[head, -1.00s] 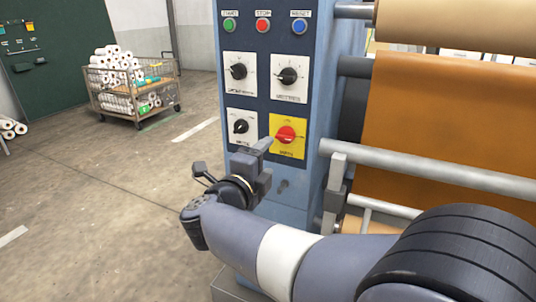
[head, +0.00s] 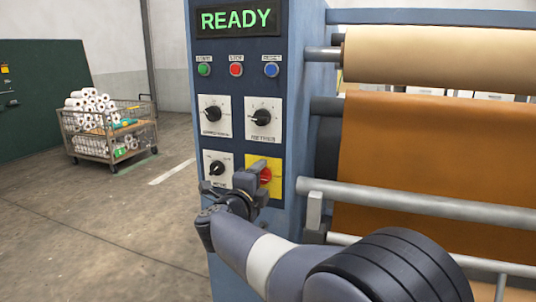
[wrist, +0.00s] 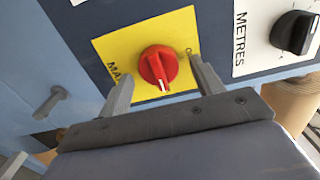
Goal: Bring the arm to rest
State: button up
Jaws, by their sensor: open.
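My gripper (head: 235,178) is in front of the lower part of the press's control panel, its jaws open and empty. In the wrist view my gripper (wrist: 160,73) shows a finger on either side of a red rotary knob (wrist: 158,64) on a yellow plate (wrist: 120,50). I cannot tell how much gap there is between fingertips and plate. In the head view the red knob (head: 266,175) is partly covered by the gripper. My arm reaches in from the lower right.
A green READY display (head: 236,20) tops the panel, above green, red and blue buttons and black dials (head: 262,118). Rollers with a brown web (head: 430,165) and a grey bar (head: 420,205) stand right. Open floor (head: 100,230) lies left, with a roll-filled cart (head: 110,135) beyond.

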jog(key=shift+s, duration=0.1)
jog(key=p+v, duration=0.1)
jog(key=v, duration=1)
jog(key=b+x, duration=0.1)
jog(key=x, duration=1)
jog(key=shift+w+d+f, duration=0.1)
jog(key=shift+w, duration=0.1)
jog(key=n+p, duration=0.2)
jog(key=n, duration=0.1)
jog(key=n+p, duration=0.2)
jog(key=n, duration=0.1)
jog(key=n+p, duration=0.1)
jog(key=n, duration=0.1)
jog(key=shift+s+r+n+p, duration=0.1)
jog(key=shift+r+n+p, duration=0.3)
jog(key=n, duration=0.1)
jog(key=n+p, duration=0.1)
jog(key=n, duration=0.2)
jog(key=shift+a+p, duration=0.25)
jog(key=shift+p, duration=0.15)
jog(key=shift+s+a+n+p, duration=0.2)
jog(key=shift+s+n, duration=0.15)
jog(key=shift+n, duration=0.5)
jog(key=shift+s+a+n+p, duration=0.15)
jog(key=shift+s+n, duration=0.15)
jog(key=shift+n, duration=0.6)
jog(key=shift+s+a+n+p, duration=0.2)
jog(key=shift+s+n, duration=0.15)
jog(key=shift+n, duration=0.5)
